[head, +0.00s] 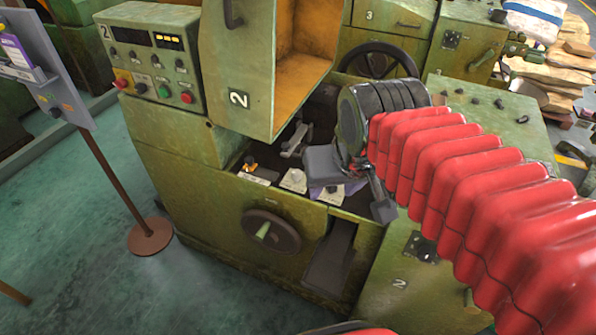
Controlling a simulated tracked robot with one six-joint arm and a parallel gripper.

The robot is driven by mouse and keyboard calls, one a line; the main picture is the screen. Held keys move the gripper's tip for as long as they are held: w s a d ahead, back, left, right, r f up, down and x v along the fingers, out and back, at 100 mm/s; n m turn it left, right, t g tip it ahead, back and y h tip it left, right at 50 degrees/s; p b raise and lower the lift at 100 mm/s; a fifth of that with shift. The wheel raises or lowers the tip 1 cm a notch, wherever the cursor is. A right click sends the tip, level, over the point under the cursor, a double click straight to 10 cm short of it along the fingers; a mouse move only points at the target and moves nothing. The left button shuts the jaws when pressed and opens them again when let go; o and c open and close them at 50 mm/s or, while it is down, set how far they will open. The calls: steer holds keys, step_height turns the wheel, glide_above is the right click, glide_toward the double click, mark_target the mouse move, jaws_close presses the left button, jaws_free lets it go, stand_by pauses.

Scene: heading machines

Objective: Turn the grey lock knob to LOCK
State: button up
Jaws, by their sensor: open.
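Several small labelled plates with knobs lie along the front ledge of green machine 2 (190,180). A small grey knob (296,175) stands on a pale plate in the middle of this row. To its right, a white and purple plate (326,194) is partly covered by my gripper (352,187). I cannot read the plates, so I cannot tell which knob is the lock knob or how it points. My gripper is open, its dark fingers spread over the right end of the ledge. What lies between the fingers is mostly hidden.
A yellow-orange knob (250,163) is at the ledge's left end. The raised green guard (238,70) hangs above the ledge. A handwheel (270,232) sticks out below. A control box (150,65) stands on the left, beside a sign on a post (117,190).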

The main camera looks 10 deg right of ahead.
steer(key=w+m+g, duration=0.1)
steer(key=w, duration=0.9)
steer(key=m+g, duration=0.3)
steer(key=g, duration=0.1)
glide_above(297, 173)
step_height(297, 173, down, 14)
steer(key=shift+a+r, duration=0.1)
step_height(297, 173, down, 14)
steer(key=shift+r, duration=0.15)
